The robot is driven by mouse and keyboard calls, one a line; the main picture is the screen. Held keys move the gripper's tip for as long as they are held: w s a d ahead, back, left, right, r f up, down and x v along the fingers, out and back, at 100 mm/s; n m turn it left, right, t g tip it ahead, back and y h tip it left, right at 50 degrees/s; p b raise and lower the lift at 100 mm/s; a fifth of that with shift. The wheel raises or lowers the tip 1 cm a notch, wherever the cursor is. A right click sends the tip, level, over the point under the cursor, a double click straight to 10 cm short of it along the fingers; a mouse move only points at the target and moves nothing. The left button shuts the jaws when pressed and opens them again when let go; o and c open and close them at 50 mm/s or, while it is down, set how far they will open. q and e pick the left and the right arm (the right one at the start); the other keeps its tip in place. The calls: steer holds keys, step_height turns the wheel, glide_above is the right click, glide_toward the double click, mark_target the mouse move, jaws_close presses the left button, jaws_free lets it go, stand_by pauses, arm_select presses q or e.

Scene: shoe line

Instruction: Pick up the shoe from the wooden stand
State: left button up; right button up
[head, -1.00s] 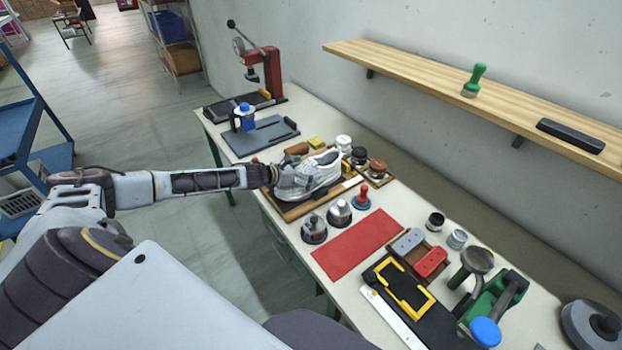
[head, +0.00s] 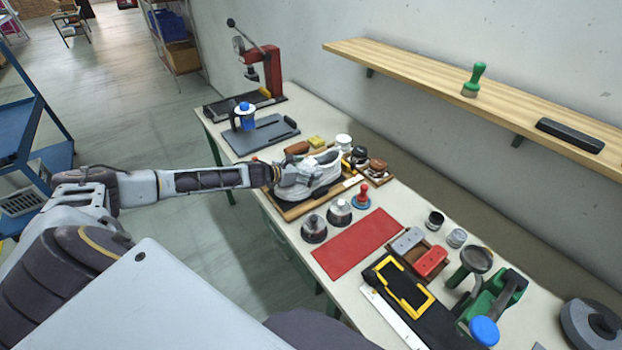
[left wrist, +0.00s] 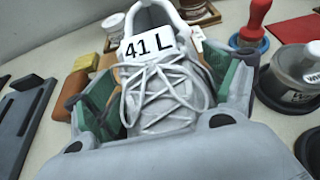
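The white and grey lace-up shoe (head: 322,172) sits on the wooden stand (head: 292,210) on the bench. It also shows in the left wrist view (left wrist: 165,98), with a "41 L" tag at its tongue. My left gripper (head: 298,177) is at the shoe. In the left wrist view my left gripper (left wrist: 168,95) has its green-padded fingers on either side of the laced part, apart from each other. Whether the pads press on the shoe is hard to tell. My right gripper does not show.
A wooden shelf (head: 430,75) hangs on the wall.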

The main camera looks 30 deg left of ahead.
arm_select(q)
steer(key=c, duration=0.3)
steer(key=shift+r, duration=0.2)
steer(key=shift+c, duration=0.2)
steer(key=shift+r, duration=1.25)
step_height(320, 180, up, 4)
steer(key=shift+w+r+p, duration=0.1)
steer(key=shift+p, duration=0.4)
steer(key=shift+r+p, duration=0.7)
steer(key=shift+r, duration=0.85)
